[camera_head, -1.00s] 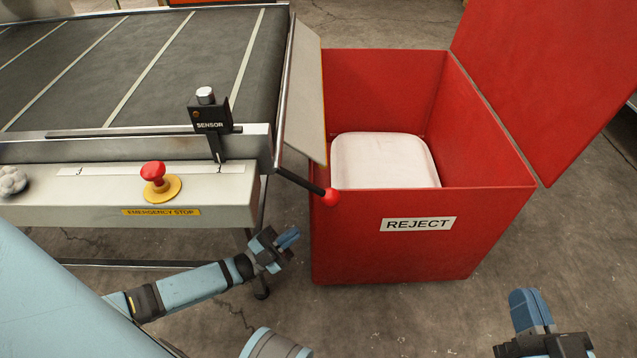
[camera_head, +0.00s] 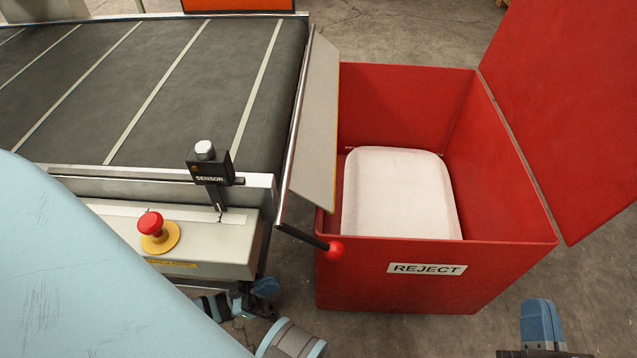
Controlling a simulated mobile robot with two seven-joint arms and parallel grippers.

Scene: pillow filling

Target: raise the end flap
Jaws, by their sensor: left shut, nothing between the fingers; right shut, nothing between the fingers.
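The end flap (camera_head: 317,115) is a grey panel with a yellow edge at the right end of the conveyor. It slopes down toward the red reject bin (camera_head: 430,285). A black lever with a red ball knob (camera_head: 336,251) sticks out from the flap's near end, in front of the bin's left corner. My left gripper (camera_head: 264,289) is shut and empty, below and left of the knob and apart from it, with its arm partly hidden by my blue arm link. My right gripper (camera_head: 541,323) is shut and empty at the bottom right, in front of the bin.
A white pillow (camera_head: 400,195) lies in the bin, whose red lid (camera_head: 570,110) stands open at the right. The conveyor belt (camera_head: 195,85) looks empty. A sensor (camera_head: 210,172) and a red emergency stop button (camera_head: 150,223) sit on its near side.

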